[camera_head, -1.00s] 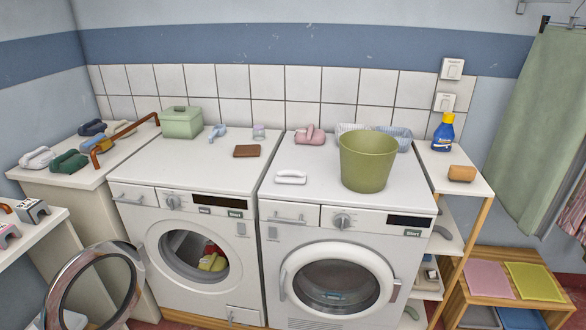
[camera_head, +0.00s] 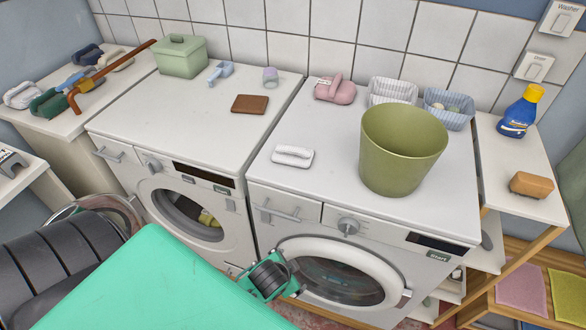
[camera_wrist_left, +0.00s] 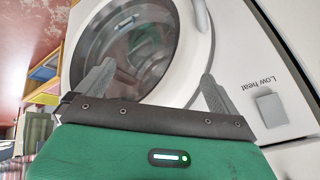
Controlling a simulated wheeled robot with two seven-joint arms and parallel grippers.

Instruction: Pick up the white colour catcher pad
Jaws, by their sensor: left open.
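The white pad (camera_head: 292,156) lies flat on top of the right-hand machine, near its front left edge, with a raised grip along its top. My left arm comes in from the lower left in the head view. Its gripper (camera_wrist_left: 157,72) is open and empty in the left wrist view, its two grey fingers spread in front of the round door of the right-hand machine. The gripper is in front of and below the machine top, well apart from the pad. The pad does not show in the left wrist view. My right gripper is not in view.
A green bucket (camera_head: 392,160) stands right of the pad. A pink item (camera_head: 335,90) and two baskets (camera_head: 393,90) are behind. A brown block (camera_head: 250,104) and a green lidded box (camera_head: 181,56) are on the left-hand machine. The top around the pad is clear.

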